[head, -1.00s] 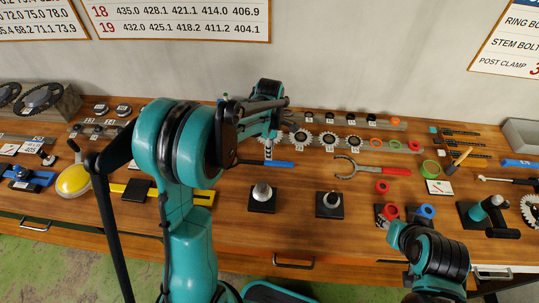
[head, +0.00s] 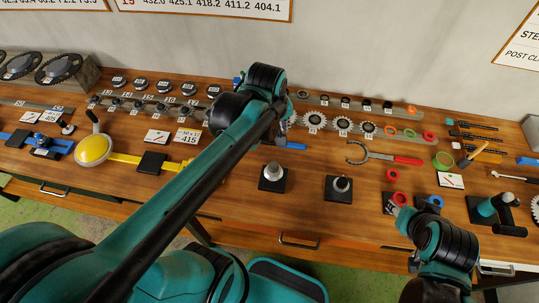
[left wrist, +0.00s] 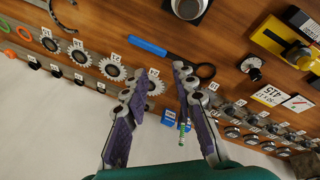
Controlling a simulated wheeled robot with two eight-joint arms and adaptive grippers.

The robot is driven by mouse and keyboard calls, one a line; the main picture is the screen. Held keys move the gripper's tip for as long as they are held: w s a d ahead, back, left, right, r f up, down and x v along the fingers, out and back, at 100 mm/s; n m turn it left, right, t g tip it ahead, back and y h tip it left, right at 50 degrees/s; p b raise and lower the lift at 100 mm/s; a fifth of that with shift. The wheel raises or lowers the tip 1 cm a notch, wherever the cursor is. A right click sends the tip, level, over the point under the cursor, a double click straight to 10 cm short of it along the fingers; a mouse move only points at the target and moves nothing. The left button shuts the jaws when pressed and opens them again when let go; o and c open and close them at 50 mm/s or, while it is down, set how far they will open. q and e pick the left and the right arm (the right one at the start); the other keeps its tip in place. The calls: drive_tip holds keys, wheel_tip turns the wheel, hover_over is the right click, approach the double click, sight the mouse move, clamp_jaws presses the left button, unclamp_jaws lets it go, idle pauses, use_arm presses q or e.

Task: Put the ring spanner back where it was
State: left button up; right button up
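The ring spanner has a blue handle (head: 291,146) and lies on the bench in front of the gear row. In the left wrist view its blue handle (left wrist: 148,47) and black ring end (left wrist: 206,72) show on either side of a finger. My left gripper (left wrist: 165,72) is open above its neck, with the fingers apart and no visible grip on it. In the head view my left arm hides the ring end. My right gripper (head: 402,212) is low at the right, by a red-topped block; its fingers are too hidden to judge.
A rail of toothed gears (head: 342,123) stands behind the spanner. A red-handled hook spanner (head: 385,156) lies to its right. A yellow disc tool (head: 93,150) is at left. In the wrist view a blue box (left wrist: 168,117) is near the fingers.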

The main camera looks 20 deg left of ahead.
use_arm(q)
drive_tip(key=s+d+f+m+t, duration=0.1)
drive_tip(key=s+m+t, duration=0.2)
drive_tip(key=s+m, duration=0.5)
drive_tip(key=shift+s+d+m, duration=0.2)
drive_tip(key=shift+s+m, duration=0.2)
drive_tip(key=shift+m, duration=0.6)
drive_tip(key=shift+f, duration=0.1)
drive_tip(key=shift+s, duration=0.1)
